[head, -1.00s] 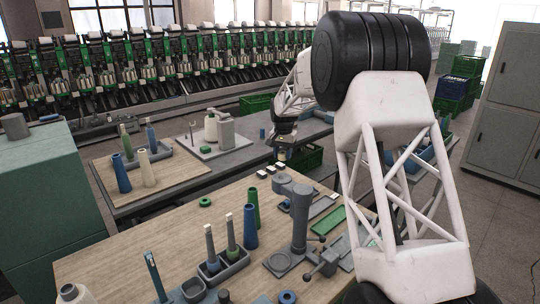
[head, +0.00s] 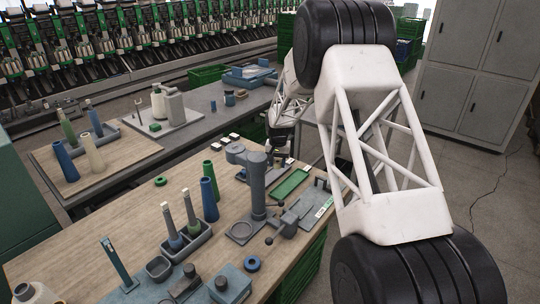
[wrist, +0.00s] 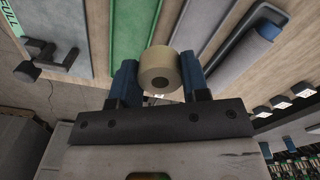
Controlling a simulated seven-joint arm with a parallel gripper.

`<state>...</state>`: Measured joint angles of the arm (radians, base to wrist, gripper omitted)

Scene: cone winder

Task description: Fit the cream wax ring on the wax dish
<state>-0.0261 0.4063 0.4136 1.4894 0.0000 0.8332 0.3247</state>
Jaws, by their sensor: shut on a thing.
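The cream wax ring (wrist: 160,70) is between the blue fingertips of my gripper (wrist: 161,76) in the wrist view. My gripper is shut on it, with the ring's dark centre hole facing the camera. In the head view my gripper is small and dark over the far right part of the front table, and the ring is hard to make out there.
The grey post (head: 257,188) stands beside the dish. A blue ring (head: 252,263) and a green ring (head: 160,181) lie on the wooden table. The table's left middle is clear.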

